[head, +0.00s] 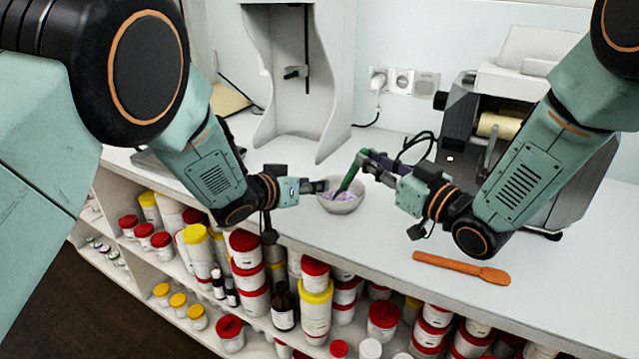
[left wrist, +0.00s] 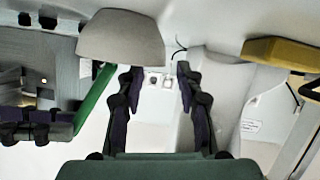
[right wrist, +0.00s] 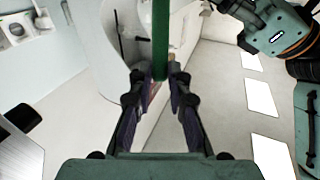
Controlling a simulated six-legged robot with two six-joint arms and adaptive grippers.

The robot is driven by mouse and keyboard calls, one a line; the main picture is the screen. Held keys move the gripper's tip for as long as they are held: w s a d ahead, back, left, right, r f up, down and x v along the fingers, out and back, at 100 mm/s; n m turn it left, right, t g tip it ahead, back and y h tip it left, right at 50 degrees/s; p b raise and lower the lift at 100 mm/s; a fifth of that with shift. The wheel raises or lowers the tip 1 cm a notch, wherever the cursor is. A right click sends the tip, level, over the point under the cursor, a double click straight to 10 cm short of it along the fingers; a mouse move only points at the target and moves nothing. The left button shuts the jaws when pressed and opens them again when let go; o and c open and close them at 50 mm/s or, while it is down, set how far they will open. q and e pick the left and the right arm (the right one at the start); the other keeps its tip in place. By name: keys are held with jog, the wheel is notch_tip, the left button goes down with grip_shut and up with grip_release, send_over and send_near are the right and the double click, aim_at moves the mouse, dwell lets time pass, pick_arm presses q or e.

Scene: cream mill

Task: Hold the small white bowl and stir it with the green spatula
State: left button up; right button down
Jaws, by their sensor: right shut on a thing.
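The small white bowl (head: 345,206) stands on the counter with purple-white contents; it also shows, inverted, in the left wrist view (left wrist: 120,40). My left gripper (head: 322,186) is at the bowl's left rim. In the left wrist view its two fingers (left wrist: 157,72) are apart, with the bowl's edge just past the tips; I cannot tell whether they touch it. My right gripper (head: 364,158) is shut on the green spatula (head: 349,174), which leans with its lower end in the bowl. The spatula stands between the right fingertips in the right wrist view (right wrist: 160,35). The spatula's lower end is hidden.
An orange spatula (head: 462,268) lies on the counter (head: 390,250) at the front right. A grey stand (head: 338,110) is behind the bowl, a machine (head: 570,170) at the back right. Shelves below hold several red- and yellow-lidded jars. The counter's front edge is close to the bowl.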

pick_arm(q)
jog(key=shift+x, duration=2.2)
jog(key=shift+c, duration=0.4)
grip_shut()
